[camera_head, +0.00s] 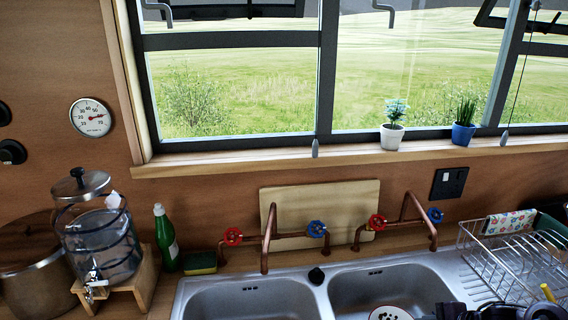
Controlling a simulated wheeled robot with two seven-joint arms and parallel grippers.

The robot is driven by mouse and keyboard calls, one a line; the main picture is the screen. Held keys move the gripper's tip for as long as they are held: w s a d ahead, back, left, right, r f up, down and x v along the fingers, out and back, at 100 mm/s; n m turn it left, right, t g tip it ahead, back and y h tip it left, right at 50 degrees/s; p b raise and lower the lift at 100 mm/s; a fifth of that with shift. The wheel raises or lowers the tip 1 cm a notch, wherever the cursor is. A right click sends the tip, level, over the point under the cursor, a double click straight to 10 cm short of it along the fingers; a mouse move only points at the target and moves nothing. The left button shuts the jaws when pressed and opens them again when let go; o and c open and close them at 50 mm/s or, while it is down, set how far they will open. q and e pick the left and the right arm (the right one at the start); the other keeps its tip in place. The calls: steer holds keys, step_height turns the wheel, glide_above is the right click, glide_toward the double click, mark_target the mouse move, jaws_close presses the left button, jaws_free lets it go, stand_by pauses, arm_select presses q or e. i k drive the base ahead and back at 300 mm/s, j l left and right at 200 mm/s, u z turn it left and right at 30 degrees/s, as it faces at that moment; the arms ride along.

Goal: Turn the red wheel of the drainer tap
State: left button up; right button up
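Two copper taps stand behind the double sink. The right tap (404,210), the one nearer the drainer rack, has a red wheel (377,222) on its left and a blue wheel (435,215) on its right. The left tap (268,238) has another red wheel (233,236) and a blue wheel (317,229). Dark parts of what looks like my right gripper (497,312) show at the bottom right edge, cut off by the frame, well below and right of the right tap's red wheel. Its fingers cannot be made out. My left gripper is out of view.
The wire drainer rack (515,262) stands right of the sink (336,298). A wooden board (300,207) leans behind the taps. A green bottle (165,238), sponge (201,262) and glass dispenser (98,240) stand left. Potted plants (392,136) (463,133) stand on the sill.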

mark_target(377, 222)
steer(key=k+l, duration=0.8)
steer(key=l, duration=0.1)
